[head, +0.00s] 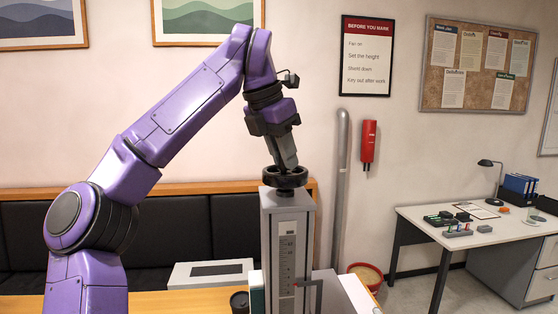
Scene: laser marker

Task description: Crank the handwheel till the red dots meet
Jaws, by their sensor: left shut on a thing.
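The black handwheel (285,177) lies flat on top of a grey column (288,238) with a ruled scale on its front. My left gripper (285,163) reaches down onto the handwheel from above, its fingers shut on part of it. The exact grip is small and partly hidden by the fingers. No red dots show in this view; the work surface below the column is out of sight. My right gripper is not in view.
A white box with a dark panel (208,273) sits on the wooden table left of the column, near a black cup (239,302). A white desk (475,238) stands at right. A grey pipe (340,185) and red extinguisher (368,143) are on the wall.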

